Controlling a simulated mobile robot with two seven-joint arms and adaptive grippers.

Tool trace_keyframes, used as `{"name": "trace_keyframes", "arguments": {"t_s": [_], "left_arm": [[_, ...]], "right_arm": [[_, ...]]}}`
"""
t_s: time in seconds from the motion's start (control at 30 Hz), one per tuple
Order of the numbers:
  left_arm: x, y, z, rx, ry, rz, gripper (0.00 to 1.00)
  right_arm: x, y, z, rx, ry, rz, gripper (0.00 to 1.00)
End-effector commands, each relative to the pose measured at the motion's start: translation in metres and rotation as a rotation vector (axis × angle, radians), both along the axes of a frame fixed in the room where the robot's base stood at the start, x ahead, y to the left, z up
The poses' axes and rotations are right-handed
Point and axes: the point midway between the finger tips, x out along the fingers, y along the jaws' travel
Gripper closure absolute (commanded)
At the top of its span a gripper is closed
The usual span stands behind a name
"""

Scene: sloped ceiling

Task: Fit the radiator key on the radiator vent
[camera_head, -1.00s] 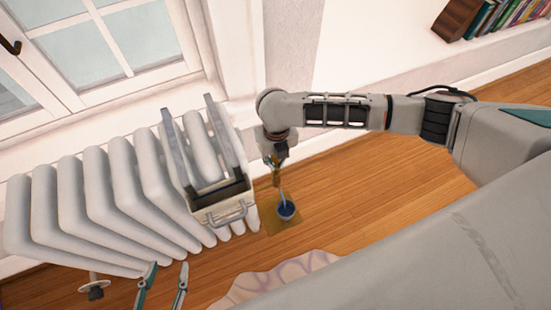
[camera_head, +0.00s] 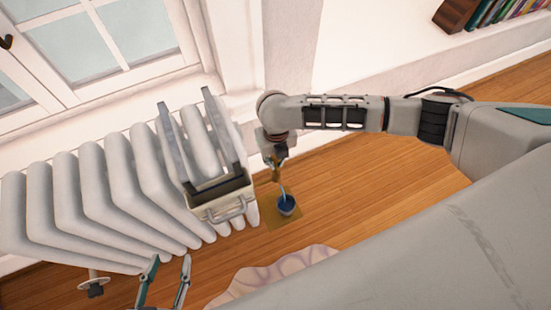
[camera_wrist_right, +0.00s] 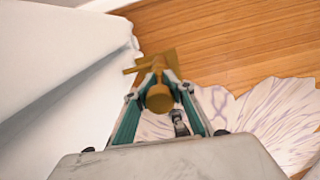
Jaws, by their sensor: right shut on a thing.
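The brass radiator key (camera_wrist_right: 158,98) is between the fingers of my right gripper (camera_wrist_right: 158,76), which is shut on it. In the head view my right gripper (camera_head: 276,164) points down just right of the white radiator (camera_head: 112,190), and the key is too small there to make out clearly. In the wrist view the radiator's end (camera_wrist_right: 60,70) fills the left side. A small pale fitting (camera_wrist_right: 134,43) on its edge may be the vent, and it looks apart from the key. My left gripper (camera_head: 171,260) is open and empty before the radiator's lower front.
A tray-like holder (camera_head: 222,203) with a handle hangs on the radiator's right end. A valve (camera_head: 91,287) sits low left. A patterned rug (camera_head: 265,279) lies in front. Wood floor is clear to the right.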

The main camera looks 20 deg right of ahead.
Motion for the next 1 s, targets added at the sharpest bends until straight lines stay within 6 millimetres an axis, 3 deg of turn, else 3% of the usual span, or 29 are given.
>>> {"name": "trace_keyframes", "arguments": {"t_s": [0.4, 0.43, 0.5, 0.83, 1.0], "left_arm": [[0.003, 0.0, 0.002, -0.002, -0.007, 0.001, 0.6], [0.003, 0.0, 0.002, -0.002, -0.007, 0.001, 0.6], [0.003, 0.0, 0.002, -0.002, -0.007, 0.001, 0.6], [-0.001, 0.002, 0.001, 0.001, 0.001, 0.005, 0.6], [0.0, 0.002, 0.001, 0.0, 0.0, 0.004, 0.6]], "right_arm": [[0.0, 0.0, -0.001, 0.0, -0.001, 0.0, 1.0], [0.0, 0.0, -0.001, 0.0, -0.001, 0.0, 0.76], [0.0, 0.0, -0.001, 0.0, -0.001, 0.0, 0.58], [0.0, 0.0, -0.001, 0.0, 0.0, 0.0, 0.57], [0.001, 0.0, 0.013, 0.001, -0.002, 0.001, 0.57]]}}
